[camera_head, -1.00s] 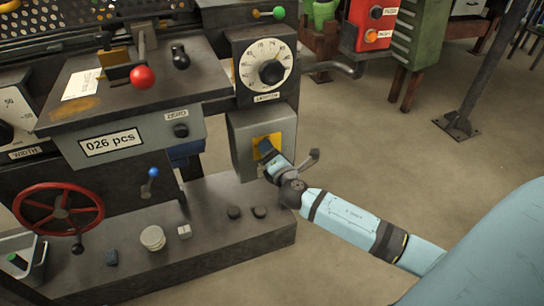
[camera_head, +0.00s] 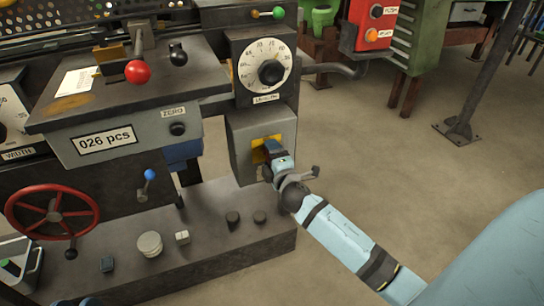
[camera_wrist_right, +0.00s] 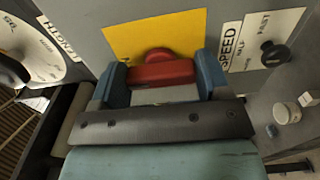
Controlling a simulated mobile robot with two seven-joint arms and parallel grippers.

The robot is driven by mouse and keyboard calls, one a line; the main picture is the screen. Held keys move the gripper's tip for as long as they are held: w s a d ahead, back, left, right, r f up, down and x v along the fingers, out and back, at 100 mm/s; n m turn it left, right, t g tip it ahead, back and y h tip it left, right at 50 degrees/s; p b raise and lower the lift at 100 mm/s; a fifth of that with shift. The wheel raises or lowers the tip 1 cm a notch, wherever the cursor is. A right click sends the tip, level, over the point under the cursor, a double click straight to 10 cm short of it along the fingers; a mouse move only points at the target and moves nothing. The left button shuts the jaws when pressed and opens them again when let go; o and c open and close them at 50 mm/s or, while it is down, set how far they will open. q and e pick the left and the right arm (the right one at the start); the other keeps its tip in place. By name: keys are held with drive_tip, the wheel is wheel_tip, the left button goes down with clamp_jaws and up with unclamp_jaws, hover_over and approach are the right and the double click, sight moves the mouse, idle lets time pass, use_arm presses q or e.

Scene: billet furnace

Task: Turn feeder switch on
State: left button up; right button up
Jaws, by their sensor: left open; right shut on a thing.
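A red switch handle (camera_wrist_right: 160,73) is mounted on a yellow plate (camera_wrist_right: 185,32), on the front of a grey box (camera_head: 285,128) below the numbered dial. In the right wrist view, the blue fingers of my right gripper (camera_wrist_right: 162,85) are shut around the red handle, one at each end. In the head view my right arm comes in from the right, and its gripper (camera_head: 275,150) covers the handle and part of the plate. No feeder label is readable. Blue parts, seemingly the open fingertips of my left gripper (camera_head: 48,300), just show at the bottom left edge.
The numbered dial (camera_head: 265,62) is just above the box. A red handwheel (camera_head: 52,212), a blue-tipped lever (camera_head: 148,180) and several knobs are at lower left. A red button box (camera_head: 375,25) hangs behind.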

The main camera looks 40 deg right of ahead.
use_arm(q)
drive_tip(key=shift+f, duration=0.2)
use_arm(e)
drive_tip(key=o, duration=0.9)
drive_tip(key=shift+s, duration=0.1)
use_arm(q)
drive_tip(key=shift+w+a+f+g+y+p, duration=0.15)
drive_tip(key=shift+f+g+y+p, duration=0.1)
drive_tip(key=shift+f, duration=0.2)
drive_tip(key=shift+a+f+g+y+p, duration=0.15)
drive_tip(key=shift+f+g+p, duration=0.1)
drive_tip(key=shift+f, duration=0.15)
use_arm(e)
drive_tip(key=v, duration=1.3)
drive_tip(key=shift+s+a, duration=0.15)
drive_tip(key=shift+s, duration=0.15)
use_arm(q)
drive_tip(key=shift+r, duration=0.25)
